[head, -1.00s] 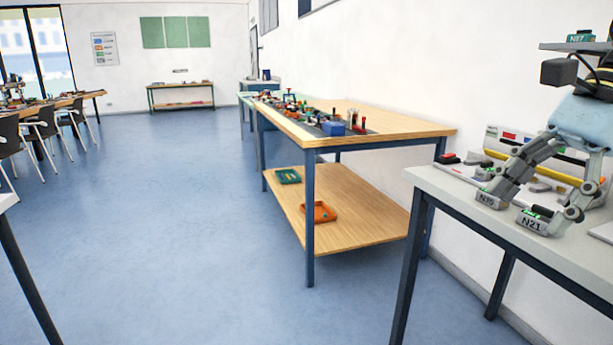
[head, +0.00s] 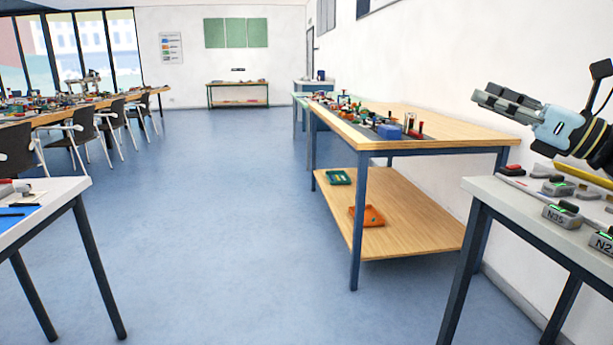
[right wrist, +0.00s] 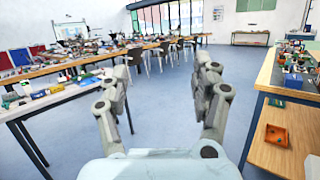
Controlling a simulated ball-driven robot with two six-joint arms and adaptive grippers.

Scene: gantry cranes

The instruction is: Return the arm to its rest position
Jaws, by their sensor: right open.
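My right gripper (head: 482,100) is raised above the grey-topped table (head: 500,200) at the right of the head view, with its fingers pointing left. It holds nothing. In the right wrist view its two fingers (right wrist: 162,80) are spread wide apart, with only floor and chairs showing between them. A grey block labelled N35 (head: 562,217) stands on the grey table below the gripper, apart from it. A second labelled block (head: 602,243) is cut off by the right picture edge. My left gripper is in no view.
A wooden workbench (head: 420,113) with small parts on top stands by the right wall; an orange tray (head: 368,216) and a green tray (head: 338,178) lie on its lower shelf. Another table (head: 60,205) is at the left. The blue floor (head: 250,240) between is clear.

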